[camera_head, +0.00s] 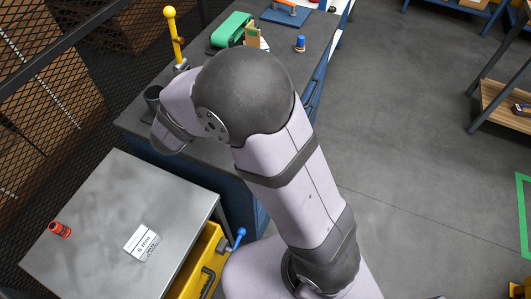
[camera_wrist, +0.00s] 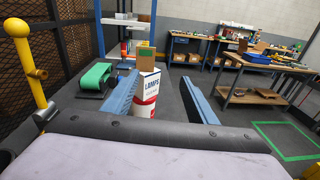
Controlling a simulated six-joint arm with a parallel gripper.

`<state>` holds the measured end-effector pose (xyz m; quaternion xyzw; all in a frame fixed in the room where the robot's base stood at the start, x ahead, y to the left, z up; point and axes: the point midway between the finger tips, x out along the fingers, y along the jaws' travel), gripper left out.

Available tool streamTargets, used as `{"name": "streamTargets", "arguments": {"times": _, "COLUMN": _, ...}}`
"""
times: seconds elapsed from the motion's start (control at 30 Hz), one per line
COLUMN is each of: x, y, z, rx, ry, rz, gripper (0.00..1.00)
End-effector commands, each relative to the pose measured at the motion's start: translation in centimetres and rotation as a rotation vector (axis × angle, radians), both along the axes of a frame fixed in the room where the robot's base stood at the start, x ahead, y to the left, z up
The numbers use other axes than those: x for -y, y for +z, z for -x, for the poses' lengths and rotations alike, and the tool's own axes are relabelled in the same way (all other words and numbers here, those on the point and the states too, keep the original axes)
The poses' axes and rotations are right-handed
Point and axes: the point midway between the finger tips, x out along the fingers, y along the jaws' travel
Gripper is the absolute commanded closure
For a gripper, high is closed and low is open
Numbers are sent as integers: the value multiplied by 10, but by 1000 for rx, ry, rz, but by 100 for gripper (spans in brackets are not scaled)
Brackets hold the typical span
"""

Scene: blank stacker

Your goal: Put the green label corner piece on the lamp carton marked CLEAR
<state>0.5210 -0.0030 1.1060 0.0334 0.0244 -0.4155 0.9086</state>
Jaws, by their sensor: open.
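A white carton with blue LAMPS lettering (camera_wrist: 148,82) stands ahead of me in the wrist view. The smaller print below that word is too small to read. A tan corner-like piece (camera_wrist: 147,56) sits at its top; it also shows in the head view (camera_head: 253,36), partly behind my arm. In the head view my arm hides the gripper and most of the carton.
A green belt unit (camera_head: 231,30) stands left of the carton, with a yellow-knobbed post (camera_head: 174,38) farther left. A blue item (camera_head: 300,44) and a blue mat (camera_head: 287,17) lie on the dark bench. A grey cabinet top (camera_head: 95,215) holds a red cylinder (camera_head: 60,229) and a card (camera_head: 141,242).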

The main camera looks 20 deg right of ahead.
Motion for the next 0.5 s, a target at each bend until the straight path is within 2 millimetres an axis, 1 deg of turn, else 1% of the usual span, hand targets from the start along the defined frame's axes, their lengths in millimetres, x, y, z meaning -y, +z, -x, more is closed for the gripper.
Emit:
{"name": "streamTargets", "arguments": {"times": 0.03, "x": 14, "y": -7, "z": 9, "rx": -8, "ry": -48, "rz": -50, "gripper": 48}}
{"name": "streamTargets", "arguments": {"times": 0.07, "x": 24, "y": -13, "z": 16, "rx": -12, "ry": -85, "rz": -88, "gripper": 48}}
{"name": "streamTargets", "arguments": {"times": 0.1, "x": 37, "y": -23, "z": 28, "rx": -20, "ry": -139, "rz": -147, "gripper": 48}}
{"name": "streamTargets", "arguments": {"times": 0.17, "x": 57, "y": -40, "z": 51, "rx": -25, "ry": -238, "rz": -254, "gripper": 48}}
{"name": "streamTargets", "arguments": {"times": 0.2, "x": 69, "y": -53, "z": 68, "rx": -23, "ry": -314, "rz": -335, "gripper": 48}}
{"name": "streamTargets", "arguments": {"times": 0.27, "x": 83, "y": -73, "z": 97, "rx": -11, "ry": -438, "rz": -468, "gripper": 48}}
{"name": "streamTargets", "arguments": {"times": 0.3, "x": 89, "y": -87, "z": 118, "rx": 4, "ry": -528, "rz": -562, "gripper": 48}}
{"name": "streamTargets", "arguments": {"times": 0.37, "x": 92, "y": -107, "z": 148, "rx": 39, "ry": -667, "rz": -703, "gripper": 48}}
{"name": "streamTargets", "arguments": {"times": 0.4, "x": 91, "y": -119, "z": 167, "rx": 69, "ry": -760, "rz": -796, "gripper": 48}}
{"name": "streamTargets", "arguments": {"times": 0.47, "x": 84, "y": -135, "z": 191, "rx": 127, "ry": -902, "rz": -936, "gripper": 48}}
{"name": "streamTargets", "arguments": {"times": 0.5, "x": 77, "y": -144, "z": 206, "rx": 171, "ry": -996, "rz": -1024, "gripper": 48}}
